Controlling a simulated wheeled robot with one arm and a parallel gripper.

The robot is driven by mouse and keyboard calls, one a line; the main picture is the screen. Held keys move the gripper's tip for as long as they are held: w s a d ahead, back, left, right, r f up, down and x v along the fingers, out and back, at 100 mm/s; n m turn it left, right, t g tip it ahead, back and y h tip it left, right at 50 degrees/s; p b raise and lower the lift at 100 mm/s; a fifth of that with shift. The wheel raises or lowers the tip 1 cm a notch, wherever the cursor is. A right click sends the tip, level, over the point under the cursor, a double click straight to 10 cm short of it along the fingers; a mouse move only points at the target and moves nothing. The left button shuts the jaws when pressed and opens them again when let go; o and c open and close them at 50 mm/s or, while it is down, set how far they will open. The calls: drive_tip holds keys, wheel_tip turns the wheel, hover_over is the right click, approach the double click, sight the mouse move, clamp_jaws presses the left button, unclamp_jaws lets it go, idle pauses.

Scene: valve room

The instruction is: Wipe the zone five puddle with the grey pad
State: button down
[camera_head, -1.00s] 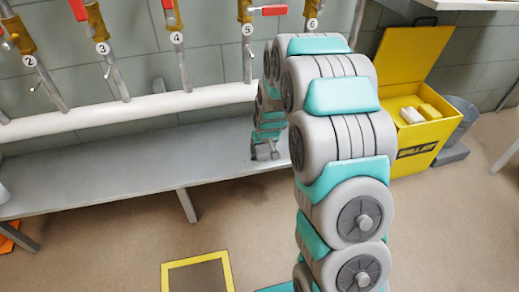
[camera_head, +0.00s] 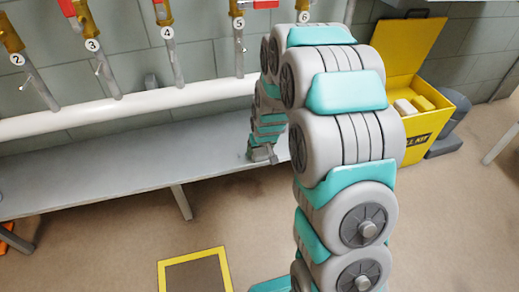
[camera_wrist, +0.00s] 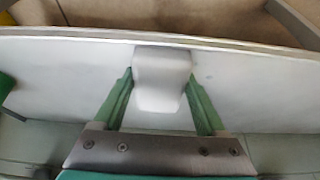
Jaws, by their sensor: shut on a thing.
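The pale grey pad (camera_wrist: 162,82) is between the two green fingers of my gripper (camera_wrist: 160,76) in the wrist view, and the gripper is shut on it. In the head view my gripper (camera_head: 262,154) is small and low over the grey bench (camera_head: 130,165), near the valve labelled 5 (camera_head: 239,23). I cannot tell whether the pad touches the bench. No puddle can be made out on the bench; my arm covers part of it to the right.
A white pipe (camera_head: 130,110) runs along the wall above the bench, below several red-handled valves. An open yellow spill kit box (camera_head: 425,138) with pale blocks stands at the right. A yellow-framed floor mat (camera_head: 195,252) lies in front on the floor.

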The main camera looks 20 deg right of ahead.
sight(260, 150)
drive_tip(key=shift+s+r+p, duration=0.2)
drive_tip(key=shift+r+p, duration=0.55)
drive_tip(key=shift+r, duration=2.15)
drive_tip(key=shift+r+p, duration=0.4)
drive_tip(key=shift+r, duration=1.1)
